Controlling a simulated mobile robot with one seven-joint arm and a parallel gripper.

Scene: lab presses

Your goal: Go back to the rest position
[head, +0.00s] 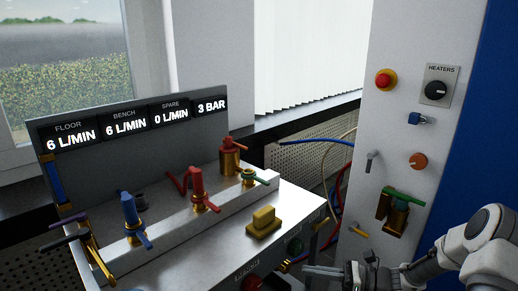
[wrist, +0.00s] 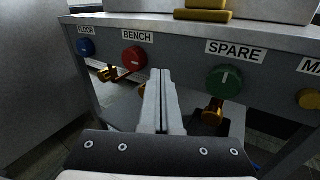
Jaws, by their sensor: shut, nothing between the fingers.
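My gripper (head: 308,269) is at the lower right in the head view, in front of the bench's front panel. In the wrist view its two fingers (wrist: 161,73) lie together, pointing at the panel between the red BENCH knob (wrist: 134,59) and the green SPARE knob (wrist: 225,79). The fingers are shut with nothing between them. I cannot tell whether the fingertips touch the panel. My arm comes in from the right edge of the head view.
The bench top (head: 300,203) carries a yellow block handle (head: 263,222) and several coloured valves. A display board (head: 135,126) stands behind. A white panel (head: 400,130) with an emergency button (head: 386,79) and brass valve (head: 398,212) stands right. Hoses (head: 345,175) hang between them.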

